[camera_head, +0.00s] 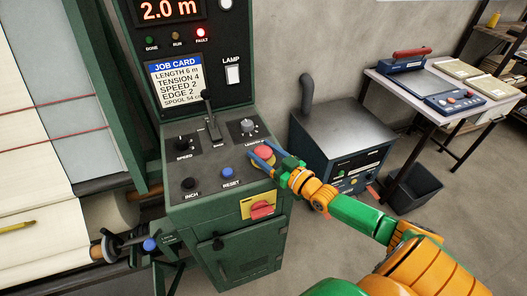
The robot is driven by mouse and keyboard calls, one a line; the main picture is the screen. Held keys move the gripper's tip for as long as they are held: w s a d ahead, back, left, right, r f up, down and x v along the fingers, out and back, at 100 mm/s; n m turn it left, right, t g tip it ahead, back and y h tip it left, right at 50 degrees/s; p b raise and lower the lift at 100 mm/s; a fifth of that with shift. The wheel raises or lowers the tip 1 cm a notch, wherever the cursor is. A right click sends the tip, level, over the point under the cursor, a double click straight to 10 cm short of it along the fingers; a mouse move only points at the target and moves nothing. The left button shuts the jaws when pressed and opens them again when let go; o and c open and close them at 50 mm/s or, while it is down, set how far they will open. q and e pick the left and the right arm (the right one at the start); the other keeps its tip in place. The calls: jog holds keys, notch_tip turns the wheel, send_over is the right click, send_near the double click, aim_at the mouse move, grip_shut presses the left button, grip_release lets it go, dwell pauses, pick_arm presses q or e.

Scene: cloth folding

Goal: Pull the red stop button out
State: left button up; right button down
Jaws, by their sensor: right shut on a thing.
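The red stop button (264,153) sits on a yellow base at the right side of the green control console (190,215). My right gripper (262,158) comes in from the right, and its blue fingers are shut on the button. The fingers hide part of the button and its base, so I cannot tell how far out it stands. My left gripper is not in view.
Beside the button are a grey knob (248,126), a lever (210,115), a blue reset button (227,173) and a black inch button (188,183). A red rotary switch (261,209) is on the front. A dark blue machine (342,135) stands to the right.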

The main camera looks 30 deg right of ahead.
jog(key=shift+r+p, duration=0.8)
jog(key=shift+p, duration=0.05)
jog(key=shift+f, duration=0.1)
jog(key=shift+c, duration=0.4)
grip_release()
jog(key=shift+s+f, duration=0.1)
jog(key=shift+s, duration=0.2)
jog(key=s, duration=0.4)
jog(key=s+d, duration=0.1)
jog(key=s, duration=0.1)
jog(key=shift+s, duration=0.2)
